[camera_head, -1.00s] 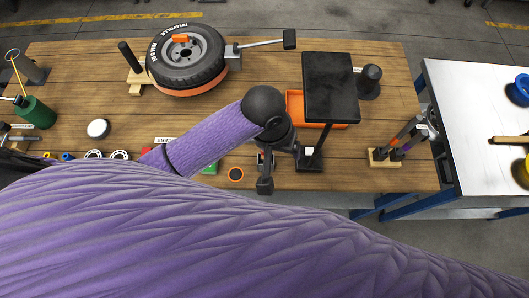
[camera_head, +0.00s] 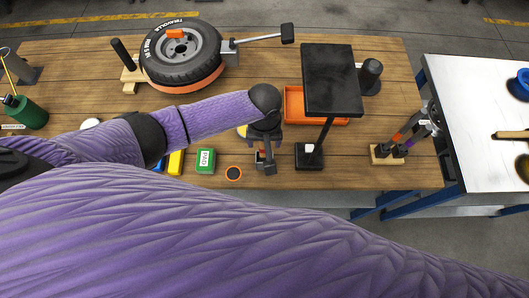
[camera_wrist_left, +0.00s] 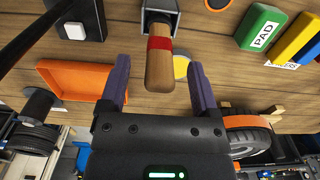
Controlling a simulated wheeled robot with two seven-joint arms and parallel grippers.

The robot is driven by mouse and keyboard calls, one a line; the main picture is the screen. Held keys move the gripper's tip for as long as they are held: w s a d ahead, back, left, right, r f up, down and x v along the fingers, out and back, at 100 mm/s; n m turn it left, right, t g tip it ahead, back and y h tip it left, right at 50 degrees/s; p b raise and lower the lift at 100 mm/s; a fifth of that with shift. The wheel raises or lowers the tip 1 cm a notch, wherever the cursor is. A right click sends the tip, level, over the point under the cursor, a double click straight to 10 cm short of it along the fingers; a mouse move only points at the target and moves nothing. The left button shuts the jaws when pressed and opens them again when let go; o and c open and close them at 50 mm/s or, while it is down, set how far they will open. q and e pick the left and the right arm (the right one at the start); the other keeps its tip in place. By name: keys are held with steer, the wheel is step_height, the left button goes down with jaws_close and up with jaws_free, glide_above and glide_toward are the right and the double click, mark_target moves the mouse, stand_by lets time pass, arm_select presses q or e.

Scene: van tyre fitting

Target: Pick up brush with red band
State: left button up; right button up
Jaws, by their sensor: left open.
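The brush with the red band (camera_wrist_left: 159,72) has a wooden handle and stands in a small dark holder (camera_wrist_left: 160,12) in the left wrist view. Its bristle end is hidden in the holder. My left gripper (camera_wrist_left: 158,63) is open, with one purple finger on each side of the handle and a visible gap on both sides. In the head view, my left gripper (camera_head: 265,137) is over the holder near the table's front edge, and hides most of the brush. My right gripper is not in view.
A black panel on a post (camera_head: 333,80) stands just right of the gripper, with an orange tray (camera_head: 294,103) behind. A tyre (camera_head: 182,50) lies at the back.

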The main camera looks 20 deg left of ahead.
arm_select(q)
jaws_close()
